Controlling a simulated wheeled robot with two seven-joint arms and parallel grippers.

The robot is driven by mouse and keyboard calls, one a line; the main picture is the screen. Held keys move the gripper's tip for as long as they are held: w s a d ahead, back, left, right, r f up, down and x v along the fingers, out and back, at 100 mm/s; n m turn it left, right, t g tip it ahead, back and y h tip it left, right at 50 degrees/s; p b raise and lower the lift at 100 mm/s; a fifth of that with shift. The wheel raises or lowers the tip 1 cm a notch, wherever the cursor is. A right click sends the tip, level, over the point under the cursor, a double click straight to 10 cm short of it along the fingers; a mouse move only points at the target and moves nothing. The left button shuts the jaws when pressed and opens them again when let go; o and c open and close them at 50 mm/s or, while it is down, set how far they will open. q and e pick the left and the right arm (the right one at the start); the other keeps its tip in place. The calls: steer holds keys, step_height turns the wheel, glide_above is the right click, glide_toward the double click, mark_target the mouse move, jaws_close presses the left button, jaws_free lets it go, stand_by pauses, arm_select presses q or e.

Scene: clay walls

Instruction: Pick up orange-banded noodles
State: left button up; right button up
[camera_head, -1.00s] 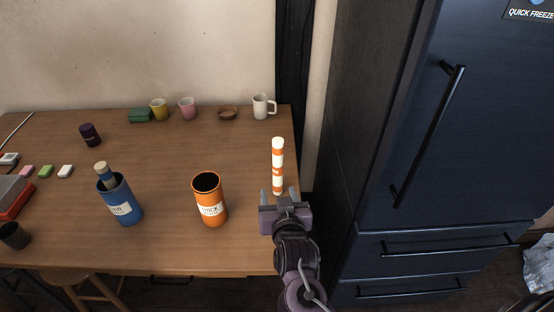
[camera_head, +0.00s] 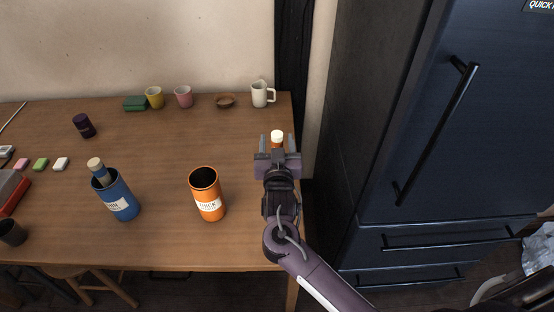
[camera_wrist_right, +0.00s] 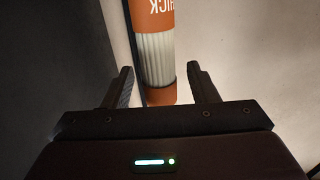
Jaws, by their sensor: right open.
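The orange-banded noodles (camera_head: 277,137) stand at the table's right edge, mostly hidden behind my right gripper in the head view; only the pale top and some orange show. In the right wrist view the noodle bundle (camera_wrist_right: 158,55) is a pale, ribbed column with orange bands, one lettered. My right gripper (camera_head: 277,143) is open, with one finger on each side of the bundle. In the right wrist view its fingertips (camera_wrist_right: 159,68) show a gap to the bundle on both sides. My left gripper is not in view.
An orange canister (camera_head: 209,203) and a blue canister (camera_head: 119,207) holding a pale-topped bundle stand to the left. A white mug (camera_head: 260,95) and a wooden bowl (camera_head: 225,101) are at the back. A dark fridge (camera_head: 440,150) stands right of the table (camera_head: 160,235).

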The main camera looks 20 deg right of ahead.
jaws_close()
stand_by(0.3)
